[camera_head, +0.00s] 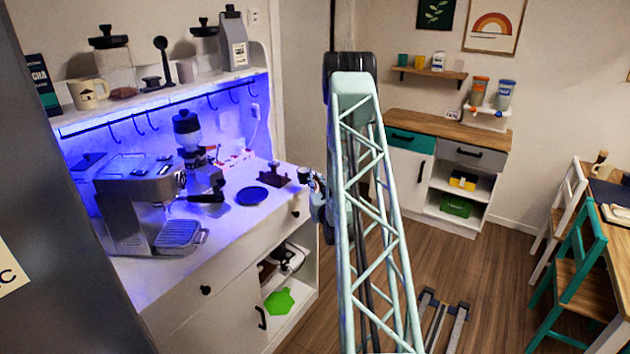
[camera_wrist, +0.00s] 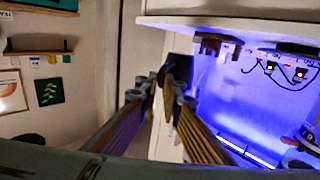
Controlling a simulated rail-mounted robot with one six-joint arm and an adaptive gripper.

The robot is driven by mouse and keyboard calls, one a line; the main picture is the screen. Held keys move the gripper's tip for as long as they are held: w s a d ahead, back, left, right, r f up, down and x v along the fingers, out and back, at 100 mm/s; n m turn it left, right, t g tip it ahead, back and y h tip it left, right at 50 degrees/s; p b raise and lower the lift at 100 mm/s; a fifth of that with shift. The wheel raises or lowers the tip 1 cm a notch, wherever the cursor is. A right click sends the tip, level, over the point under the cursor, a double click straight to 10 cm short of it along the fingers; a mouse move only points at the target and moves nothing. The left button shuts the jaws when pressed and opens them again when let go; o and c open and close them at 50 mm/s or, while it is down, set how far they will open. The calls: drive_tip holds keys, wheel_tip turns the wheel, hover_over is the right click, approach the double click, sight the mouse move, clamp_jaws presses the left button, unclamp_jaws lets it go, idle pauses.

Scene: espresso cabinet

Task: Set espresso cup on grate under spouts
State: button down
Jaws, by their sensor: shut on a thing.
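The small dark espresso cup (camera_head: 304,174) is held at my gripper (camera_head: 314,190), above the right end of the counter. In the wrist view, my gripper (camera_wrist: 168,88) is shut on the dark cup (camera_wrist: 181,68), which is partly hidden by the fingers. The silver espresso machine (camera_head: 133,195) stands at the left of the counter. Its slatted grate (camera_head: 180,234) is at the machine's front and looks empty. The spouts are too small to make out clearly. My gripper is well to the right of the grate and apart from it.
A grinder (camera_head: 187,128), a dark round mat (camera_head: 252,195) and a tamping stand (camera_head: 274,175) are on the counter between machine and gripper. The shelf (camera_head: 160,98) overhangs the back. The counter front is clear.

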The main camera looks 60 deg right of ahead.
drive_tip(key=shift+r, duration=0.15)
drive_tip(key=w+a+r+b, duration=0.1)
drive_tip(key=w+a+r, duration=0.15)
drive_tip(key=r, duration=1.25)
drive_tip(key=w+a+r+b, duration=0.15)
drive_tip(key=a+r, duration=0.25)
drive_tip(key=r, duration=1.1)
drive_tip(key=s+a+r+b, duration=0.1)
drive_tip(key=s+a+r, duration=0.3)
drive_tip(key=a+r, duration=0.4)
drive_tip(key=s+a+r+b, duration=0.1)
drive_tip(key=s+a+r, duration=0.4)
drive_tip(key=a+r, duration=0.4)
wheel_tip(320, 180, up, 6)
drive_tip(key=shift+r, duration=0.1)
drive_tip(key=shift+a, duration=0.15)
